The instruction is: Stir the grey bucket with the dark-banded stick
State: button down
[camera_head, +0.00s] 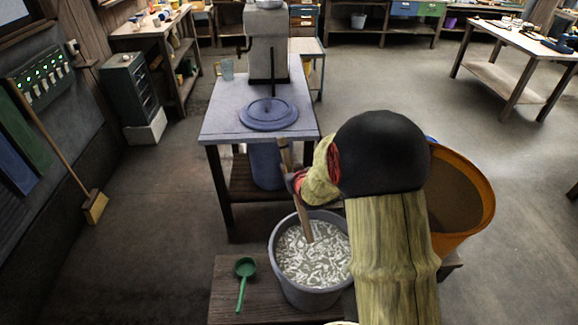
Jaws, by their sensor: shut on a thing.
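The grey bucket (284,279) stands on a low wooden bench in the lower middle of the head view. It holds a pale, lumpy, whitish mix. The stick (302,212) is brown wood with a darker part near its upper end. It stands tilted, its top leaning left and its lower end in the bucket's contents, where its tip is hidden. My gripper (292,180) is shut on the stick near its upper part, above and behind the bucket. My arm covers the area right of the bucket and hides part of its right side.
An orange bucket (484,212) with brown contents stands right of my arm. A green ladle (243,273) lies on the bench (225,302) left of the grey bucket. A table (222,117) with a blue round lid (268,114) stands behind. Floor at left is open.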

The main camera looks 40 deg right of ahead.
jog(key=shift+s+f+b, duration=0.75)
jog(key=shift+f+b, duration=0.1)
jog(key=shift+f, duration=0.55)
jog(key=shift+s+f+b, duration=0.75)
jog(key=shift+f+b, duration=0.1)
jog(key=shift+f, duration=0.5)
jog(key=shift+s+f+b, duration=0.75)
jog(key=shift+f+b, duration=0.1)
jog(key=shift+f, duration=0.55)
jog(key=shift+a, duration=0.1)
